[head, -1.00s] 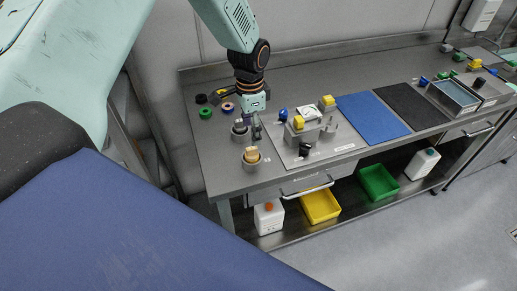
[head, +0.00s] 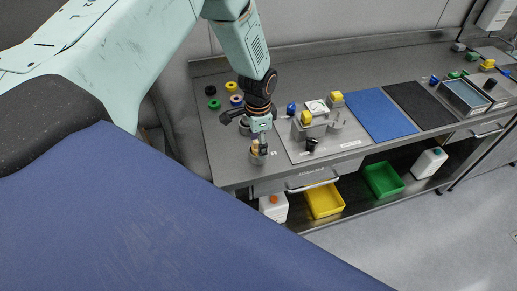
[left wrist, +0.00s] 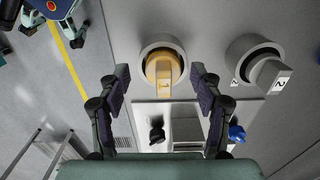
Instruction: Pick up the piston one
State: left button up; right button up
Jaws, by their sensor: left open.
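Piston one is a tan block-shaped piece (left wrist: 163,70) marked "1", standing in a round grey holder (left wrist: 145,52) in the left wrist view. In the head view the tan piston (head: 255,149) shows partly behind my left gripper (head: 263,147). My left gripper is open and directly above it. In the left wrist view its two fingers (left wrist: 160,82) stand apart on either side of the piston, with visible gaps. A grey piston (left wrist: 268,75) marked "2" sits in a second holder to the right. My right gripper is not in view.
A grey filler block with yellow parts (head: 312,128) stands on a plate just right. A blue knob (head: 291,109) and a black knob (head: 311,144) are near it. Several coloured rings (head: 214,104) lie at the back left. The blue mat (head: 378,115) is clear.

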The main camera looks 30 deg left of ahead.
pick_arm(q)
jog(key=shift+w+a+f, duration=0.1)
jog(key=shift+w+f, duration=0.1)
jog(key=shift+w, duration=0.15)
jog(key=c, duration=0.4)
jog(key=shift+s+r, duration=0.15)
jog(key=shift+s, duration=0.1)
jog(key=c, duration=0.6)
jog(key=shift+w, duration=0.25)
grip_shut()
